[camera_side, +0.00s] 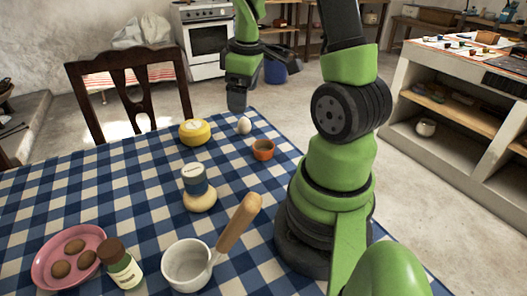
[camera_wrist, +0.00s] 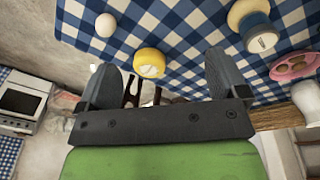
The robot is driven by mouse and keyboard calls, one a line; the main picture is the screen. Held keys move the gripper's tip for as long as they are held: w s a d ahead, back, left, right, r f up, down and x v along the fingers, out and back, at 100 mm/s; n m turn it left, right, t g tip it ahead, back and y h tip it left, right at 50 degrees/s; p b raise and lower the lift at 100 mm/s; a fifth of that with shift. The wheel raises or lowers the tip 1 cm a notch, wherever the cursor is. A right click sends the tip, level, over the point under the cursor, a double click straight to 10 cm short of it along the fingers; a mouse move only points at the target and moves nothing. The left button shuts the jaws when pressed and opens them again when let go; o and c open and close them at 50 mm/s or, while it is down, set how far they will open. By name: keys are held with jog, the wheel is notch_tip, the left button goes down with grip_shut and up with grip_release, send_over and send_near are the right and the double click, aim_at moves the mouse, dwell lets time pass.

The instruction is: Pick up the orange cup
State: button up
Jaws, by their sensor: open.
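The orange cup (camera_side: 263,150) is small and stands upright on the checked tablecloth, close to my arm's base. It does not show in the wrist view. My gripper (camera_side: 237,103) is raised near the table's far edge, to the left of the cup in the side view and apart from it. In the wrist view, my gripper (camera_wrist: 162,60) has its two fingers wide apart, with nothing held between them.
A white egg (camera_side: 244,125) and a yellow round container (camera_side: 195,132) stand near the cup. A blue-banded jar (camera_side: 198,188), a white pot (camera_side: 187,266) with a wooden handle, a bottle (camera_side: 122,268) and a pink plate (camera_side: 45,272) stand nearer the front. A chair (camera_side: 128,58) is behind.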

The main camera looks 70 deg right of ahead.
jog(key=n+g, duration=0.1)
jog(key=n, duration=0.1)
send_near(263, 146)
jog(key=s+a+r, duration=0.1)
jog(key=f, duration=0.3)
jog(key=shift+a+y, duration=0.2)
jog(key=shift+y, duration=0.2)
jog(key=shift+w+a+f, duration=0.1)
jog(key=shift+w+f, duration=0.05)
jog(key=shift+f, duration=1.45)
jog(key=shift+w+f, duration=0.1)
jog(key=shift+f, duration=1.55)
jog(key=c, duration=1)
jog(key=shift+r, duration=0.1)
